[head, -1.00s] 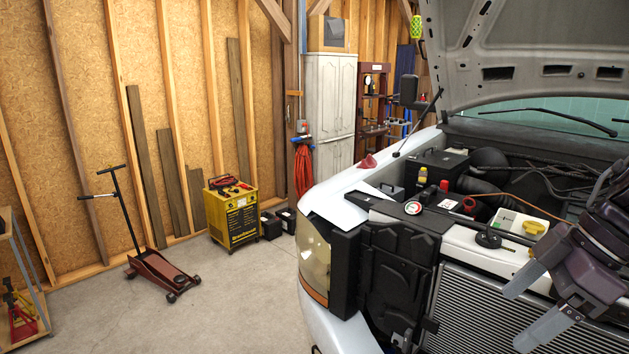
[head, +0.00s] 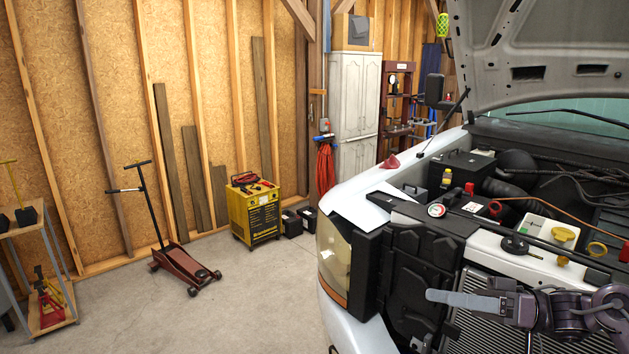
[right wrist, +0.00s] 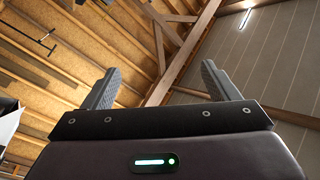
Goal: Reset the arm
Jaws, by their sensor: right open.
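My right gripper (head: 468,302) shows at the lower right of the head view, in front of the pickup's radiator grille area, with a grey finger pointing left. In the right wrist view the gripper (right wrist: 160,80) has its two grey fingers wide apart with nothing between them, facing the wooden wall and ceiling beams. My right arm comes in from the right edge. My left arm and gripper do not show. The pickup (head: 345,205) stands at the right with its hood (head: 550,45) raised over the engine bay.
A yellow charger (head: 255,215) and a red floor jack (head: 185,268) stand on the floor. A shelf cart (head: 45,225) is at the left edge. White cabinets (head: 355,95) stand at the back. The concrete floor between jack and pickup is clear.

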